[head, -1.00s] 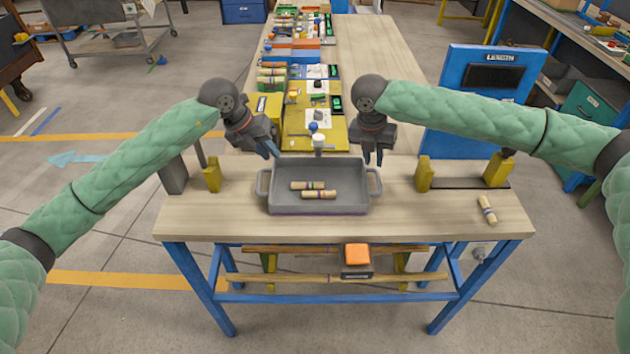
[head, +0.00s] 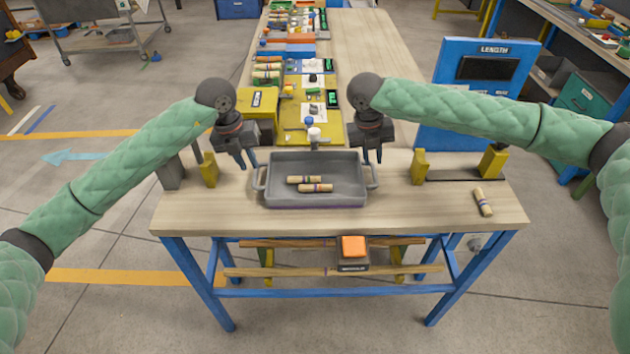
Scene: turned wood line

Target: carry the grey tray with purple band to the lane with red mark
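The grey tray (head: 316,199) stands on the near wooden table and holds two turned wood pieces (head: 310,184) with coloured bands. My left gripper (head: 248,162) is open, pointing down just above and behind the left handle (head: 259,178). My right gripper (head: 372,158) is open, pointing down just above and behind the right handle (head: 373,177). Neither gripper visibly holds anything. I cannot make out a lane with a red mark.
A loose wood piece (head: 483,202) lies at the table's right. Yellow blocks (head: 419,167) stand on both sides of the tray. A blue LENGTH panel (head: 487,95) rises behind at right. A long table (head: 368,45) with coloured stations runs away behind the tray.

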